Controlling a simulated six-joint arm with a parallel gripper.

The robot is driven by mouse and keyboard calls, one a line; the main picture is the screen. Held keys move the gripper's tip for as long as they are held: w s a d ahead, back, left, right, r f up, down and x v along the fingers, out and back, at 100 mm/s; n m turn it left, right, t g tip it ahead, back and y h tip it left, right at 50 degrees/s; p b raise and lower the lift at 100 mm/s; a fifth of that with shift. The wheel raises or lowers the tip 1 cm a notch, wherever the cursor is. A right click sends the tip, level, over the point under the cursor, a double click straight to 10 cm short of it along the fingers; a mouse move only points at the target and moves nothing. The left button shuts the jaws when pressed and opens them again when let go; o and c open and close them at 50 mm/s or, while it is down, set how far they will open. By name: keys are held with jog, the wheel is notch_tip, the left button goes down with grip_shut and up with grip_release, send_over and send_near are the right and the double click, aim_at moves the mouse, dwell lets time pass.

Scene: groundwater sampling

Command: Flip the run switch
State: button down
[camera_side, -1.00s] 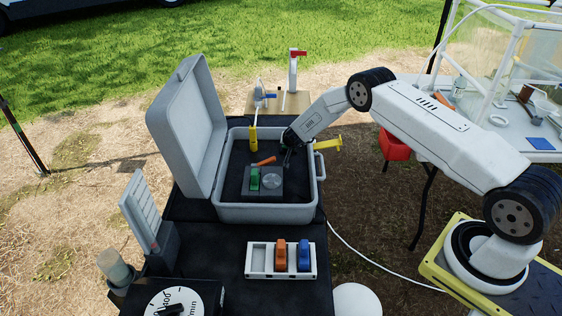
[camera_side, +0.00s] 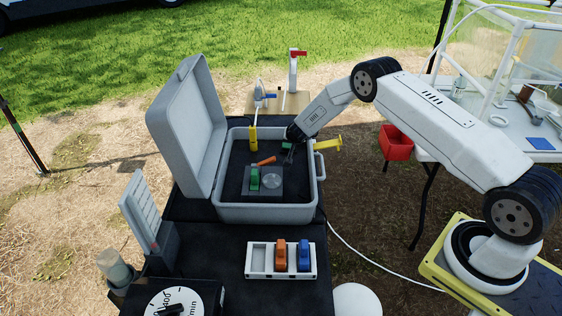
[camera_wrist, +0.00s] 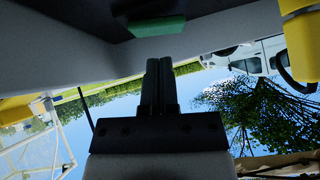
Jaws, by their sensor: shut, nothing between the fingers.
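The open grey case (camera_side: 268,213) stands on the black table. Inside it are an orange lever-like piece (camera_side: 264,161), a dark block with a green piece (camera_side: 255,179) and a round grey dial (camera_side: 272,181). I cannot tell for sure which part is the run switch. A second small green piece (camera_side: 286,146) lies close to my gripper (camera_side: 289,158), which reaches down into the case, shut and empty, right of the orange piece. In the wrist view the shut fingers (camera_wrist: 159,70) show below a green bar (camera_wrist: 157,26), seemingly apart from it; contact is unclear.
The case's raised lid (camera_side: 185,130) stands at the left. A yellow upright piece (camera_side: 253,140) is at the back wall, and a yellow handle (camera_side: 330,144) juts out at the right. A white tray (camera_side: 258,270) with orange and blue pieces sits in front.

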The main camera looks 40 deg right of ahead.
jog(key=r, duration=0.2)
jog(key=shift+s+r, duration=0.35)
jog(key=shift+s, duration=0.05)
jog(key=v, duration=0.9)
jog(key=shift+s, duration=0.1)
jog(key=shift+a+r, duration=0.1)
jog(key=shift+w+a+r, duration=0.15)
jog(key=shift+w+a, duration=0.2)
jog(key=shift+w, duration=0.1)
jog(key=shift+x, duration=5.05)
jog(key=shift+w+a+f, duration=0.15)
jog(key=shift+f, duration=0.85)
jog(key=shift+w+a+f, duration=0.1)
jog(key=shift+a+f, duration=0.05)
jog(key=shift+f, duration=0.8)
